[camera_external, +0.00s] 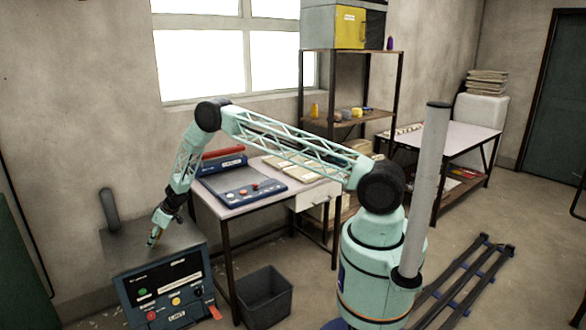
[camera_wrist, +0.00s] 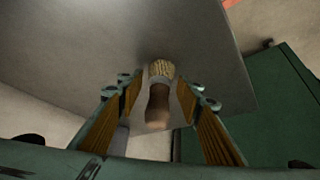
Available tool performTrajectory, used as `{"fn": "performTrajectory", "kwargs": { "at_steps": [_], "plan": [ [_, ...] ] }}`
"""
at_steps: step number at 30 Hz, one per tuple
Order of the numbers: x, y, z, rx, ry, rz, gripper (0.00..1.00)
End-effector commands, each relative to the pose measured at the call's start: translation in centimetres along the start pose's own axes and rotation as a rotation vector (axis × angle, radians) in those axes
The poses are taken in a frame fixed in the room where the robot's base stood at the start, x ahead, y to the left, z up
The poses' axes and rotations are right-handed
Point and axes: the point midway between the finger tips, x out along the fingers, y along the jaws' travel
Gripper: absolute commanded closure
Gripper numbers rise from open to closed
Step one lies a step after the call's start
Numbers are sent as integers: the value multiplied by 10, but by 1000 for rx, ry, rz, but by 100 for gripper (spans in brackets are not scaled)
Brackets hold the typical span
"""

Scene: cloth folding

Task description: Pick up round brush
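The round brush shows in the wrist view, with pale bristles (camera_wrist: 161,69) and a brown handle (camera_wrist: 157,104). It lies between the two fingers of my gripper (camera_wrist: 158,92), which are apart, with a visible gap on the brush's left side. The gap on its right is small, and I cannot tell whether that finger touches it. In the external view my gripper (camera_external: 155,231) points down just above the grey top of the control box (camera_external: 160,285). The brush is too small there to make out clearly.
A dark post (camera_external: 109,209) rises from the back left of the control box. A table (camera_external: 310,194) with a blue panel (camera_external: 240,190) stands right of it. A dark bin (camera_external: 264,296) is on the floor. A green surface (camera_wrist: 285,100) shows at right in the wrist view.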

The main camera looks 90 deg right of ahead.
Motion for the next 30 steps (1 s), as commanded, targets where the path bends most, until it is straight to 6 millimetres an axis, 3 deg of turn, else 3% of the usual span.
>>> {"fn": "performTrajectory", "kwargs": {
  "at_steps": [7,20,30],
  "plan": [
    [0,0,0,0,0,0,90],
    [-2,0,-1,0,0,0,91],
    [-16,0,-11,0,1,0,91]
  ]
}}
